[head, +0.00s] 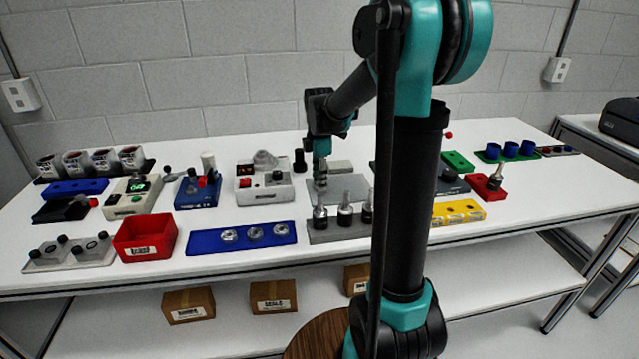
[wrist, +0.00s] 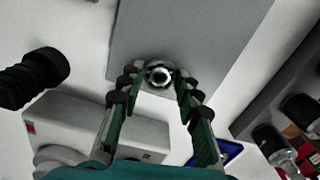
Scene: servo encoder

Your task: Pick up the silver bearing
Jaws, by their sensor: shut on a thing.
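A silver round part with a hole, which looks like the silver bearing (wrist: 158,73), sits between my fingertips in the wrist view. My gripper (wrist: 158,80) is shut on it, with one finger on each side. Both are over a flat grey plate (wrist: 215,40); I cannot tell whether the part touches it. In the head view my gripper (head: 321,185) points down at the left of the grey plate (head: 350,183), and the part is too small to make out. Three silver rings (head: 255,233) lie in a row on a blue tray (head: 205,241).
A red bin (head: 145,238) and a yellow tray (head: 458,212) stand further out.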

